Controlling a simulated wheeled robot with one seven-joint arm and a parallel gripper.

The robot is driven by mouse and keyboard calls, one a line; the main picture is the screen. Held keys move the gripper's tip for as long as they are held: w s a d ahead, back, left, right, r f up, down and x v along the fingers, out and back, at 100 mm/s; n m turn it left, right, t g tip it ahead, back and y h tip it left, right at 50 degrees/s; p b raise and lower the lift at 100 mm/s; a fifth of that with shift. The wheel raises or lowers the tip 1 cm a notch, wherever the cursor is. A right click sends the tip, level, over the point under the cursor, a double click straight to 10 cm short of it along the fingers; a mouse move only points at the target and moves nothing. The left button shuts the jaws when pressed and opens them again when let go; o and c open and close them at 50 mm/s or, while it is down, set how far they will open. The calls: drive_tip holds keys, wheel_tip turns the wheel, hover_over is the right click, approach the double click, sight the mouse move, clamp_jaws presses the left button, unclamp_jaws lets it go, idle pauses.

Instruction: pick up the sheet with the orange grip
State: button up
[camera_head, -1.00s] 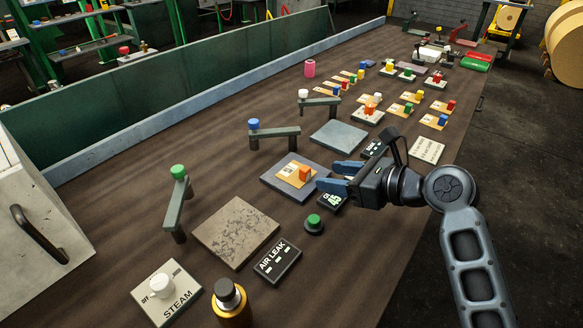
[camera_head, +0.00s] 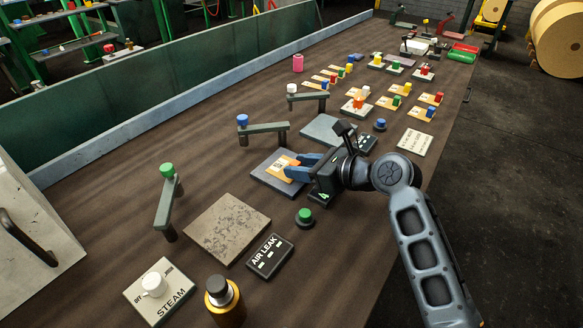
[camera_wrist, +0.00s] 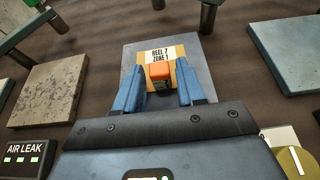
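The tan sheet (camera_head: 279,166) lies on a dark grey plate (camera_head: 262,179) near the middle of the bench. In the wrist view the sheet (camera_wrist: 180,53) carries a label reading "REEL 7 ZONE 1" and an orange block grip (camera_wrist: 159,70). My gripper (camera_head: 300,164) reaches over the plate from the right. In the wrist view its blue fingers (camera_wrist: 159,84) stand apart, one on each side of the orange grip, with gaps visible. In the head view the fingers hide most of the grip.
A green button (camera_head: 304,216) and the AIR LEAK panel (camera_head: 269,256) are in front. A speckled plate (camera_head: 228,228) is at front left, a grey-blue plate (camera_head: 325,130) behind. A blue-topped lever arm (camera_head: 262,128) stands behind the dark plate. Other sheets with coloured grips are farther back.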

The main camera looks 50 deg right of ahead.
clamp_jaws()
drive_tip(key=shift+r, duration=0.1)
